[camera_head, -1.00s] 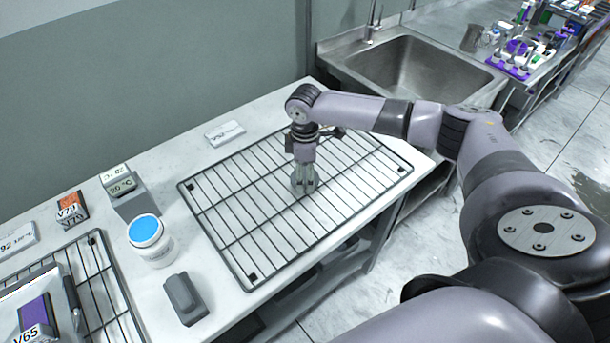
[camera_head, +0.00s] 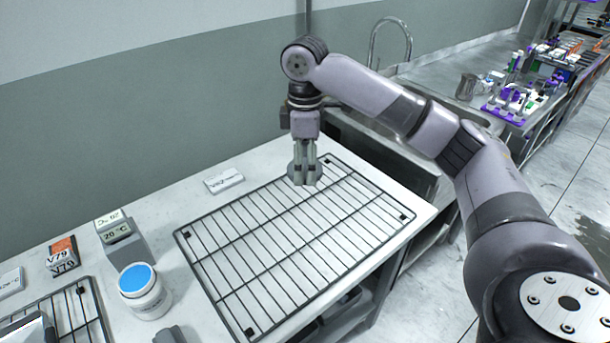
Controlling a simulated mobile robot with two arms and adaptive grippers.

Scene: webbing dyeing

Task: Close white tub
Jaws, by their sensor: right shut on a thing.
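The white tub (camera_head: 148,304) stands upright on the left part of the white table. Its round top shows a flat blue surface, and I see no white lid on it. My right gripper (camera_head: 305,182) points down above the far part of the wire rack, well to the right of the tub. Its fingers are shut on a thin round grey disc, likely a lid (camera_head: 291,172), which the fingers partly hide.
A large wire rack (camera_head: 250,331) lies between the tub and the table's right end. Near the tub are a grey temperature display (camera_head: 127,243), an orange-and-white V79 box (camera_head: 62,262) and a dark grey block (camera_head: 170,335). A second rack (camera_head: 91,296) lies at left.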

